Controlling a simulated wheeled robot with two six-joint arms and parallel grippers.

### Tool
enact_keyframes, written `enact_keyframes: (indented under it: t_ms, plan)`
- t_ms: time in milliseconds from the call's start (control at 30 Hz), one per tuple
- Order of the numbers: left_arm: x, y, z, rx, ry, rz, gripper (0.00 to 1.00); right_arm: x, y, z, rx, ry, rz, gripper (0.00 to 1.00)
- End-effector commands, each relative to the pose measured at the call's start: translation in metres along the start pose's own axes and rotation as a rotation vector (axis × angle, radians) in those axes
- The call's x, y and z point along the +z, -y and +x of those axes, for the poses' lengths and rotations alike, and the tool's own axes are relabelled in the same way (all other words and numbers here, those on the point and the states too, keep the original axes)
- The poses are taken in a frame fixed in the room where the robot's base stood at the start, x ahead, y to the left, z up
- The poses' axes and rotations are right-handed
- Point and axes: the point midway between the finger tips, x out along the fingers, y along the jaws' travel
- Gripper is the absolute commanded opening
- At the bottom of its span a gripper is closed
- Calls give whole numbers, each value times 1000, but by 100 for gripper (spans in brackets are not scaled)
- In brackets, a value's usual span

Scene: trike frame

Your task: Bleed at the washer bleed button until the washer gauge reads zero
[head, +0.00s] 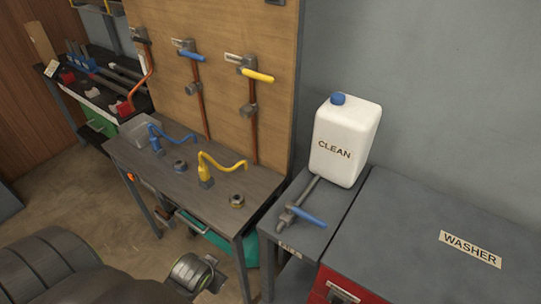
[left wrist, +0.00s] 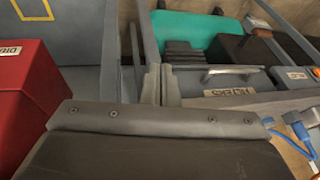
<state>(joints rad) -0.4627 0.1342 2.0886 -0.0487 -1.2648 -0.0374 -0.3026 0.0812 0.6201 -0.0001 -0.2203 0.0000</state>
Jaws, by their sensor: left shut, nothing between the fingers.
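The washer (head: 400,235) is a grey-topped cabinet with a red front at the lower right of the head view, with a WASHER label (head: 470,249) on top. A small plate (head: 343,293) shows on its red front, cut by the picture's bottom edge. I cannot make out the bleed button or the washer gauge in either view. My left gripper (left wrist: 162,84) is shut and empty in the left wrist view, its two fingers together. In the head view only parts of my left arm show at the lower left. My right gripper is not in view.
A bench (head: 150,175) carries blue and yellow bent pipes. A red box (left wrist: 25,100) and a teal object (left wrist: 190,22) show in the left wrist view.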

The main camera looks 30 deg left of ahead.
Motion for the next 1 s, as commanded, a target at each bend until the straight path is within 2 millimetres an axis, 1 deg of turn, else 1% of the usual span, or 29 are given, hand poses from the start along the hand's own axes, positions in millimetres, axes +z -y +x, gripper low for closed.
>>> enact_keyframes:
  t_ms: [33,67,100,167,200,367,400,467,500,567,600,667,700,767,800,867,900,967,1000]
  plan:
    - [-21,9,-23,-23,-40,19,0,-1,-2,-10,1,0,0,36]
    - [-31,13,-32,-37,-61,32,0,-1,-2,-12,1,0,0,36]
    - [-46,20,-45,-59,-93,52,0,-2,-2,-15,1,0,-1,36]
    - [-68,29,-62,-97,-143,83,0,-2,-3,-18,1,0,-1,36]
    - [-83,36,-72,-125,-179,106,0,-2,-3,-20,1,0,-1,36]
    - [-147,63,-110,-259,-330,202,0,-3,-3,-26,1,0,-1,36]
    - [-164,69,-119,-296,-369,226,0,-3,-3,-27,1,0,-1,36]
    - [-188,79,-133,-356,-425,263,0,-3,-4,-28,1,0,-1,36]
    - [-204,85,-143,-397,-464,289,0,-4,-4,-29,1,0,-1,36]
    - [-228,94,-158,-462,-519,324,0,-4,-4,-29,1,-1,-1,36]
    - [-244,100,-168,-507,-554,348,0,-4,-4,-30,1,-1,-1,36]
    - [-268,108,-185,-577,-607,383,0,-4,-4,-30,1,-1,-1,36]
    - [-283,113,-197,-625,-641,407,0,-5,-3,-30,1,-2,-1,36]
    - [-305,121,-215,-701,-689,441,0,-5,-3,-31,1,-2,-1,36]
    - [-319,126,-228,-752,-719,462,0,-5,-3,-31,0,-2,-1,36]
    - [-340,132,-249,-833,-764,494,0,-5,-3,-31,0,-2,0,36]
    - [-354,136,-263,-888,-791,515,0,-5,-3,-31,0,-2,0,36]
    - [-373,142,-285,-974,-829,545,0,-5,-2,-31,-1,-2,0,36]
    - [-385,146,-301,-1030,-854,562,0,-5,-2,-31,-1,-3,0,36]
